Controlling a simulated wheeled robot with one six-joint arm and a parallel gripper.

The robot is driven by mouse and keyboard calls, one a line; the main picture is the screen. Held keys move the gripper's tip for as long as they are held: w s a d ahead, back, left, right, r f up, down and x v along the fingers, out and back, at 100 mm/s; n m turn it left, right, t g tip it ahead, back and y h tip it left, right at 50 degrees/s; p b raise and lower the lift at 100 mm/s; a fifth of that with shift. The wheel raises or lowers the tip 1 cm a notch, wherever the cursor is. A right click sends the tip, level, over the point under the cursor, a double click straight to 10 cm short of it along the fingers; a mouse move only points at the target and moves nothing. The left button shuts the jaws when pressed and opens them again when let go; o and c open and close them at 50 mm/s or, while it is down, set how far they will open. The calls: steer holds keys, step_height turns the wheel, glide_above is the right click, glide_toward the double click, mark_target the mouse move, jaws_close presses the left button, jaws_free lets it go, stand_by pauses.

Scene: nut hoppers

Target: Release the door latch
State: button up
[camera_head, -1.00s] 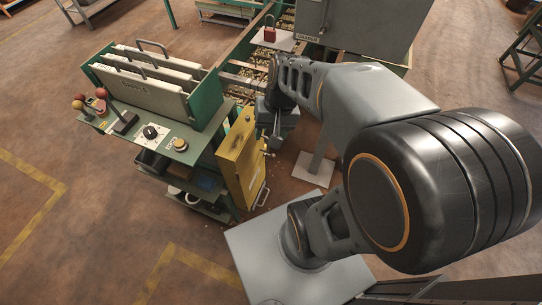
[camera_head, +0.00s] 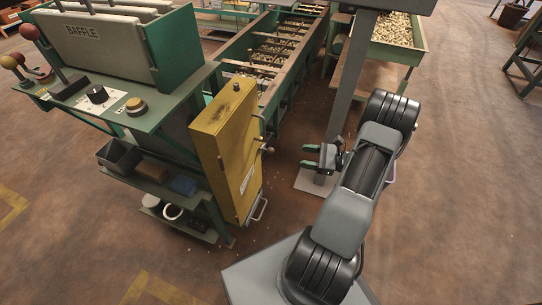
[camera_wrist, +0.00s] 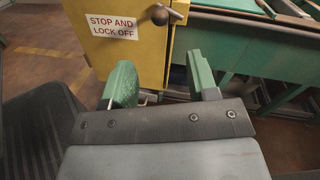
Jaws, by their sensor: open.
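A yellow cabinet door (camera_head: 228,150) stands at the end of the green machine, upright and seemingly closed. A small latch lever with a round knob (camera_head: 268,150) sticks out from its right side. In the wrist view the knob (camera_wrist: 160,15) shows at the top, beside a "STOP AND LOCK OFF" label (camera_wrist: 113,26) on the yellow door (camera_wrist: 150,58). My gripper (camera_head: 312,156) is open and empty, with green fingers pointing left towards the latch and a gap between. In the wrist view the gripper (camera_wrist: 162,80) is below the knob, not touching it.
A control panel (camera_head: 115,97) with ball-topped levers and baffle plates stands left of the door. A wire handle (camera_head: 258,210) is low on the door. A grey post (camera_head: 350,75) rises behind my gripper. Green nut troughs (camera_head: 290,65) run behind.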

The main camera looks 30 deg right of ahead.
mark_target(273, 149)
steer(key=b+x, duration=0.3)
steer(key=x, duration=1)
steer(key=shift+c, duration=0.2)
steer(key=c, duration=0.9)
steer(key=shift+o, duration=0.2)
steer(key=r+m+p, duration=0.1)
steer(key=m+p, duration=0.1)
steer(key=p, duration=0.1)
steer(key=shift+d, duration=0.1)
steer(key=m+p, duration=0.2)
steer(key=p, duration=0.1)
steer(key=m+t+p, duration=0.1)
steer(key=m, duration=0.1)
steer(key=shift+w+d+r+y, duration=0.25)
steer(key=shift+r+y, duration=0.05)
steer(key=shift+r, duration=0.05)
steer(key=shift+w+d+r+m+t+p, duration=0.1)
steer(key=shift+w+d+m+t+p, duration=0.15)
steer(key=shift+m+p, duration=0.95)
steer(key=shift+w+d+m+t+p, duration=0.2)
steer(key=shift+m+t+p, duration=0.3)
steer(key=shift+m, duration=1.25)
steer(key=shift+w+d+m+t+p, duration=0.15)
steer(key=shift+w+d+m+p, duration=0.1)
steer(key=shift+m+p, duration=1)
steer(key=shift+m, duration=0.4)
